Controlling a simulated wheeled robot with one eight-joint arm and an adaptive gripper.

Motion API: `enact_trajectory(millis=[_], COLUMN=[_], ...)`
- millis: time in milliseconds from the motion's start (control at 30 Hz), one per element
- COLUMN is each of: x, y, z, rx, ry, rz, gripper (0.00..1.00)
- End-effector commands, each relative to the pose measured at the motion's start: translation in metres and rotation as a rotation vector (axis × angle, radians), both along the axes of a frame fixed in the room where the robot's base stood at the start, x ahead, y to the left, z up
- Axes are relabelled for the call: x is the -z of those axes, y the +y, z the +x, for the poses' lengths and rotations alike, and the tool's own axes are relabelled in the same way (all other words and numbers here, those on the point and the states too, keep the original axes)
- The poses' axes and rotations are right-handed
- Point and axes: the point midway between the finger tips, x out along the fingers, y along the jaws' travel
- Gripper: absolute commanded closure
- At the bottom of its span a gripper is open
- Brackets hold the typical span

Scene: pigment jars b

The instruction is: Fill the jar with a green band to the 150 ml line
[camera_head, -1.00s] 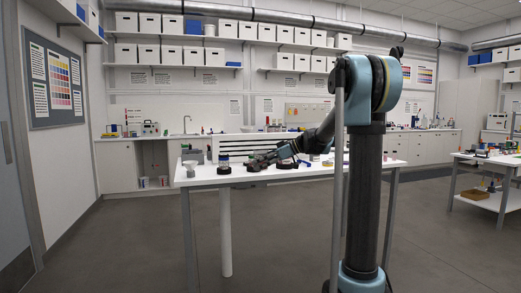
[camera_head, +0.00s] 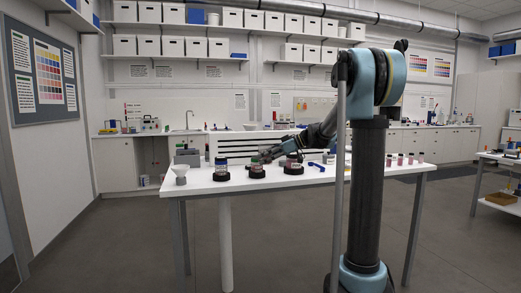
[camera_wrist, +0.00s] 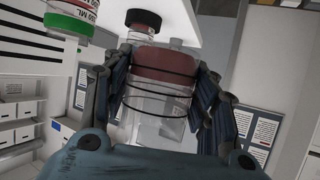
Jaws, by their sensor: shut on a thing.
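My gripper (camera_wrist: 160,95) is shut on a clear jar (camera_wrist: 155,105) with dark red contents and thin dark rings, in the wrist view. The jar with a green band (camera_wrist: 68,22) is at the upper left of that view, partly cut off. It has a white label with ML markings and stands apart from the held jar. A black-capped jar (camera_wrist: 143,18) shows behind the held jar. In the head view my gripper (camera_head: 268,153) is over the table near the jars on black stands. The held jar cannot be made out there, and its fill level cannot be read.
Several small jars (camera_head: 410,158) stand at the right. The front table edge is clear.

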Motion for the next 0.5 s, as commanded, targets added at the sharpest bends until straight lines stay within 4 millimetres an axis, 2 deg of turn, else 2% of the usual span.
enact_trajectory(millis=[500], x=[-0.0039], y=[-0.0051], z=[0.0064], rx=[-0.005], ry=[-0.002], rz=[0.000], gripper=[0.72])
